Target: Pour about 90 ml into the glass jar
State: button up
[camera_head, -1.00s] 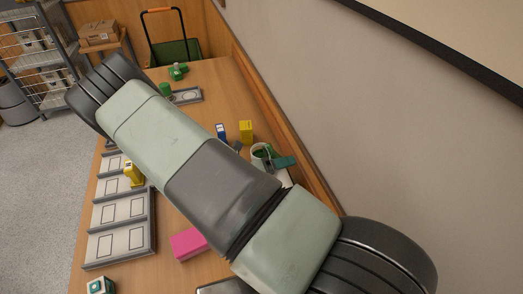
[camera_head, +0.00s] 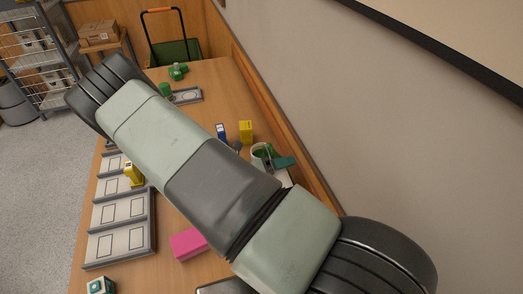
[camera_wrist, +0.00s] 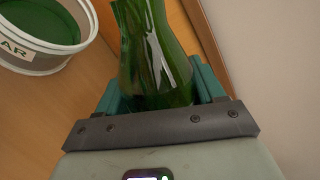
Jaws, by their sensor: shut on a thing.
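A green, see-through glass vessel (camera_wrist: 155,55) stands between the teal fingers of my gripper (camera_wrist: 160,82) in the wrist view. My gripper is shut on its lower part. The vessel's top runs out of the frame, so its mouth and liquid level are hidden. A round white-rimmed container (camera_wrist: 82,47) with green inside is at the upper left, apart from the vessel. Its label shows only "AR", so I cannot be sure it is the glass jar. In the head view, a white container (camera_head: 257,150) with green inside is beside my gripper's teal part (camera_head: 285,162).
A yellow box (camera_head: 246,131) and a blue box (camera_head: 221,132) stand just behind the container. A pink block (camera_head: 188,243) and a sectioned grey tray (camera_head: 118,246) are nearer. The wall closes off the right side. My arm hides much of the table's middle.

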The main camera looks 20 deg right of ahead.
aim_at(278, 155)
jog(key=r+m, duration=0.1)
jog(key=w+r+m+t, duration=0.1)
jog(key=m, duration=0.2)
jog(key=shift+w+a+r+m+t+h, duration=0.1)
jog(key=shift+w+r+m+t+h, duration=0.2)
jog(key=shift+w+r+t, duration=0.1)
jog(key=m, duration=0.1)
jog(key=s+r+m, duration=0.1)
jog(key=m, duration=0.1)
jog(key=shift+t+h, duration=0.3)
jog(key=shift+t, duration=0.1)
jog(key=m, duration=0.3)
jog(key=shift+s+f+m+t+h, duration=0.1)
jog(key=shift+s+m+t+h, duration=0.2)
jog(key=shift+m+h, duration=0.1)
